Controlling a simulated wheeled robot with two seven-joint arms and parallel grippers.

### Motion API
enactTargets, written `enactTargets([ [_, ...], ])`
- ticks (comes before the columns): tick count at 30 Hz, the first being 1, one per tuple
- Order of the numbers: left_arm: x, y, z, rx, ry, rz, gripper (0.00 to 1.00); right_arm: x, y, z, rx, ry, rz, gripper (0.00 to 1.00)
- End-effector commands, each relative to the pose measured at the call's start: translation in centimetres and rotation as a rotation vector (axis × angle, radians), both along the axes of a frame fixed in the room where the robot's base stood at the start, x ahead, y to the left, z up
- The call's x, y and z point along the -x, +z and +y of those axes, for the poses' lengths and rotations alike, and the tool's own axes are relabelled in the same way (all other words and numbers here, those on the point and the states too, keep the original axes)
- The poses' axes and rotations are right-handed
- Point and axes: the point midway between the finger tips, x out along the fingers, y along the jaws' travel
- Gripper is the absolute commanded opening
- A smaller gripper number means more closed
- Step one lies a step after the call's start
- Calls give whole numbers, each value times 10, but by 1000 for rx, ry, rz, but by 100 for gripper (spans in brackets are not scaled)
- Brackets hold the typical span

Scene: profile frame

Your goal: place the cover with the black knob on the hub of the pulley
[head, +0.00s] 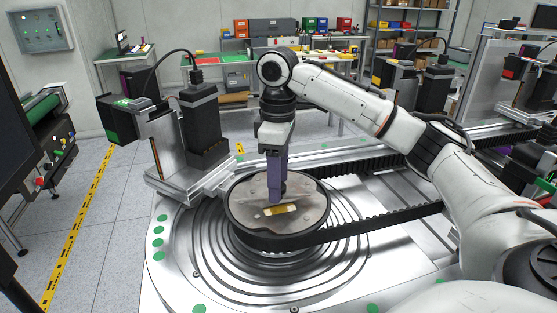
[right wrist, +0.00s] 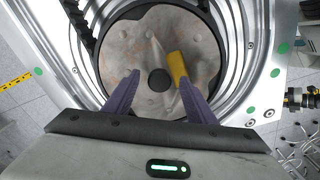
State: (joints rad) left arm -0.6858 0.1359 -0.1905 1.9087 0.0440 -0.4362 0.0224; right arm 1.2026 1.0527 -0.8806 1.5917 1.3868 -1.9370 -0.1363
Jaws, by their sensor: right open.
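The cover (head: 248,203) is a round grey plate with worn patches and a yellow strip, lying about level inside the rim of the black pulley (head: 262,241). In the right wrist view the cover (right wrist: 128,52) shows its round black knob (right wrist: 159,81) near the middle. My right gripper (head: 275,197), with purple fingers, points down over the cover. In the right wrist view the gripper (right wrist: 160,82) is open, its fingertips on either side of the knob and apart from it. The hub is hidden under the cover. My left gripper is out of view.
A toothed black belt (head: 395,221) runs from the pulley to the right. A black motor unit on a metal bracket (head: 172,158) stands just behind left. The silver ringed base plate (head: 160,285) has green dots. Benches and shelves stand farther back.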

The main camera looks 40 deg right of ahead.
Motion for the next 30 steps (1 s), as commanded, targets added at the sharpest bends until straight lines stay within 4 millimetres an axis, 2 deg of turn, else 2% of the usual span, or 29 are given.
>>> enactTargets([
  [5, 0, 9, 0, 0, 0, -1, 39, -1, 44, 0, -2, 0, -6, 51],
  [9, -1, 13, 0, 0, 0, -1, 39, -1, 66, -1, 1, -2, -6, 51],
  [18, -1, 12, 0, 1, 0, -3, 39, 0, 85, 0, 0, -1, -2, 51],
  [30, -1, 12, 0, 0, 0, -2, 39, 0, 88, 0, -1, -1, -2, 51],
])
